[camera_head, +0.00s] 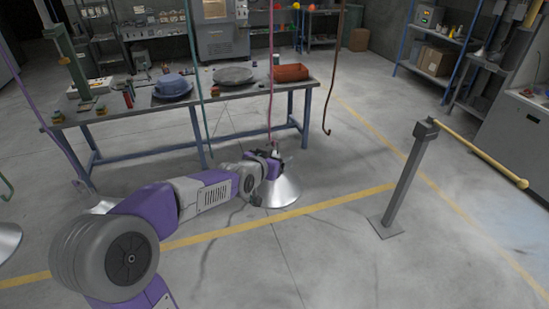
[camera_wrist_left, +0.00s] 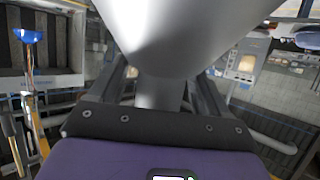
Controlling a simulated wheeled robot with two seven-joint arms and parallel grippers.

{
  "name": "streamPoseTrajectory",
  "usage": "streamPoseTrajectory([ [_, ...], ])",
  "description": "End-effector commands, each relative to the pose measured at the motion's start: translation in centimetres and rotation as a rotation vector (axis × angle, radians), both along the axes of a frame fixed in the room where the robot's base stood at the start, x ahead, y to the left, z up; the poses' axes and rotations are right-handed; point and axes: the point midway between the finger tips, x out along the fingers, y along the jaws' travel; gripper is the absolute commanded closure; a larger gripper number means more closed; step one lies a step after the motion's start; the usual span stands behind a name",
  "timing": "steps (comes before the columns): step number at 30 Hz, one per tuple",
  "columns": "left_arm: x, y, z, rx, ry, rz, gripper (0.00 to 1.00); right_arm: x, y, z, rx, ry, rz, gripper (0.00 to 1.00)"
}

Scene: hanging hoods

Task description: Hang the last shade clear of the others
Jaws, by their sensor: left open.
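A silver cone shade (camera_head: 280,192) hangs below the end of the pink cord (camera_head: 270,95), wide rim down. My left gripper (camera_head: 270,160) is at its top and hides part of the join. In the left wrist view, the shade (camera_wrist_left: 175,30) fills the top middle. Its narrow neck lies between my open fingers; I cannot tell if they touch it. The brown cord (camera_head: 335,75) ends in a bare hook to the right. Another silver shade (camera_head: 8,240) is at the left edge; another (camera_head: 103,205) is mostly hidden behind my arm. My right gripper is out of view.
A green cord (camera_head: 195,75) and purple cord (camera_head: 65,145) hang left. A grey post (camera_head: 408,180) with a yellow bar (camera_head: 480,155) juts out at right. Floor between is clear.

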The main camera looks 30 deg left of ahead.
Motion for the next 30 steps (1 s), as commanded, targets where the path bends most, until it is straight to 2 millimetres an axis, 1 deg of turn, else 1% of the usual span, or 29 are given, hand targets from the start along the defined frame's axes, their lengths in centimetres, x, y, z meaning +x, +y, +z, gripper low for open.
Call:
streamPoseTrajectory([
  [5, -0.6, -0.1, 0.2, 0.002, 0.001, -0.001, 0.23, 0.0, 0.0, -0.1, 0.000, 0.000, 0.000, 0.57],
  [10, -2.7, -0.2, 1.1, 0.001, -0.002, 0.001, 0.23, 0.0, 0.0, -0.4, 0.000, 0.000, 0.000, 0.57],
  [15, -5.1, -0.5, 2.2, 0.001, -0.002, -0.001, 0.23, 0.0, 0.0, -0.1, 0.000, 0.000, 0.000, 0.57],
  [19, -6.3, -0.5, 2.7, 0.001, -0.002, -0.001, 0.23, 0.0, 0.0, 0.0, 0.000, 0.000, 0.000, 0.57],
  [24, -7.0, -0.6, 2.9, 0.000, 0.000, 0.000, 0.23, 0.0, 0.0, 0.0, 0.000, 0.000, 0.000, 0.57],
  [30, -7.0, -0.5, 2.9, 0.000, 0.000, 0.000, 0.23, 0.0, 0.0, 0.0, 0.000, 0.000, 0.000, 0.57],
])
